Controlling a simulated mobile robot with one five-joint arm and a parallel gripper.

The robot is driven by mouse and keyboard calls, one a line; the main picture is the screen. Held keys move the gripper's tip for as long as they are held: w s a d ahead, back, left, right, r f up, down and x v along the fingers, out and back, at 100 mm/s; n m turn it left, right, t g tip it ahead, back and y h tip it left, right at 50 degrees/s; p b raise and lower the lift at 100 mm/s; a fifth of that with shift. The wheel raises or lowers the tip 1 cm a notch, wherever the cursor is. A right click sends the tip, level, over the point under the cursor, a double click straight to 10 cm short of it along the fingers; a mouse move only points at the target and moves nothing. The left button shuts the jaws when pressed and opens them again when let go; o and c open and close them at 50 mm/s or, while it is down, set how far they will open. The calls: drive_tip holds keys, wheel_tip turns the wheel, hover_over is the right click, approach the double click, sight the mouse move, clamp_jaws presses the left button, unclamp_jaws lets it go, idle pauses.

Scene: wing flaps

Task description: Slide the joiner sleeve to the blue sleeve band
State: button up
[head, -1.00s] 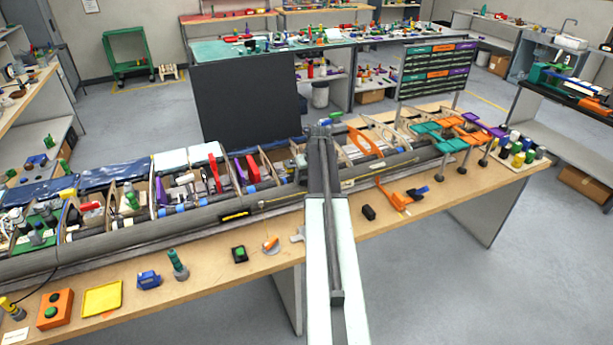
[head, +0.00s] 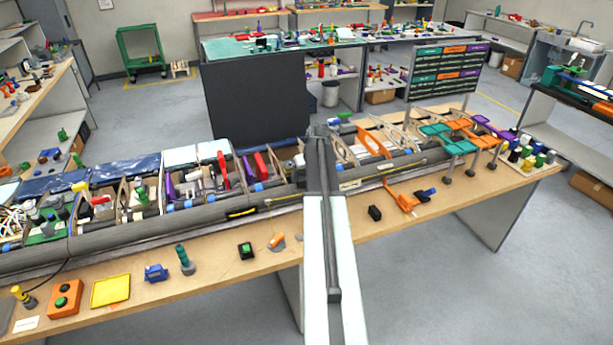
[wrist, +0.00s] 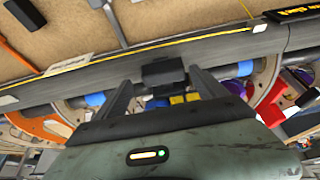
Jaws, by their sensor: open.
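My gripper (wrist: 162,92) is open in the wrist view, its two dark fingers on either side of a short dark block (wrist: 163,72), which looks like the joiner sleeve. The block sits at a long dark tube along the wing's edge; I cannot tell whether the fingers touch it. Blue bands show on the tube to the left (wrist: 95,100) and right (wrist: 236,87) of the fingers; I cannot tell which is the blue sleeve band. In the head view my gripper (head: 318,131) is over the wing, and my arm hides the sleeve.
The wing (head: 110,238) lies along the bench (head: 215,268), with open rib bays full of parts. An orange clamp-like tool (head: 401,196) and a black block (head: 375,213) lie on the bench. A dark upright panel (head: 256,101) stands behind the wing.

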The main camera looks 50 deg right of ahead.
drive_tip(key=p+v, duration=0.5)
drive_tip(key=v, duration=0.2)
